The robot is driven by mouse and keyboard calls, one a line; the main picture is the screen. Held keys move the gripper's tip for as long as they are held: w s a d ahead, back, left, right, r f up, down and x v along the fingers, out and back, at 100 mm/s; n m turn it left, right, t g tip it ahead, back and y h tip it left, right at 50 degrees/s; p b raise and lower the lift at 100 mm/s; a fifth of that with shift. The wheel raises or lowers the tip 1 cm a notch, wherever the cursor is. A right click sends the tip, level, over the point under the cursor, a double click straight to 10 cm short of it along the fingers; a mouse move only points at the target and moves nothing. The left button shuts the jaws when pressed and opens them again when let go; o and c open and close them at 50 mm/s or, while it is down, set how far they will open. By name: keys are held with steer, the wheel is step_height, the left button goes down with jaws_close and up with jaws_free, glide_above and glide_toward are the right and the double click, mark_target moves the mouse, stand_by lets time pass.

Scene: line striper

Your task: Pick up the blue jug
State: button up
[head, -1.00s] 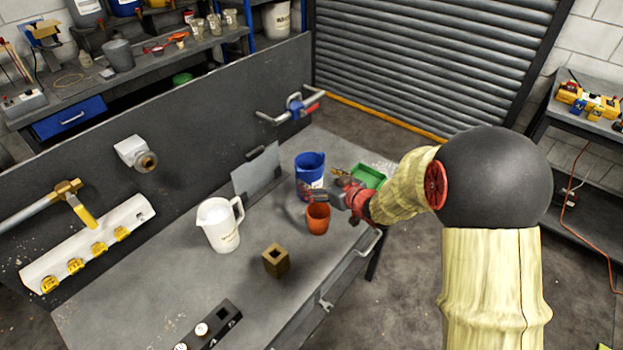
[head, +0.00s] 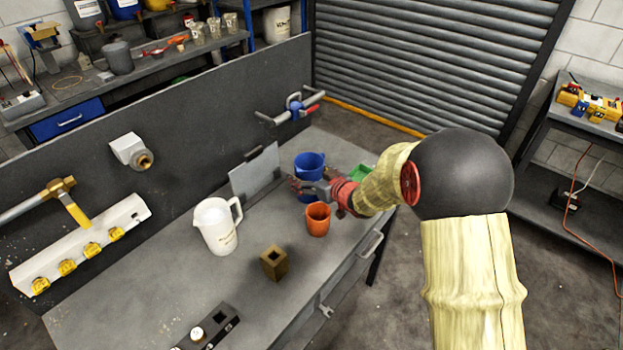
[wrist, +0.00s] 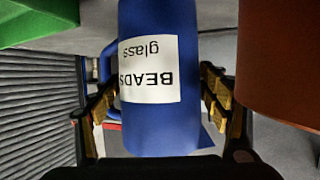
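The blue jug (head: 309,163) stands on the grey bench, its lower part hidden behind my gripper (head: 308,188) in the head view. In the wrist view the jug (wrist: 160,25) fills the middle, with a white label reading "BEADS glass" upside down and its blue handle to the left. My gripper (wrist: 160,105) is open, with one finger on each side of the jug. Narrow gaps seem to show between the finger pads and the jug's sides.
An orange cup (head: 317,220) stands close by, in front of the jug; it also shows at the right of the wrist view (wrist: 280,60). A white jug (head: 217,228) and a brown block (head: 274,262) stand nearer left.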

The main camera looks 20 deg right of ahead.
steer(key=c, duration=1)
steer(key=shift+r, duration=0.1)
steer(key=shift+c, duration=0.2)
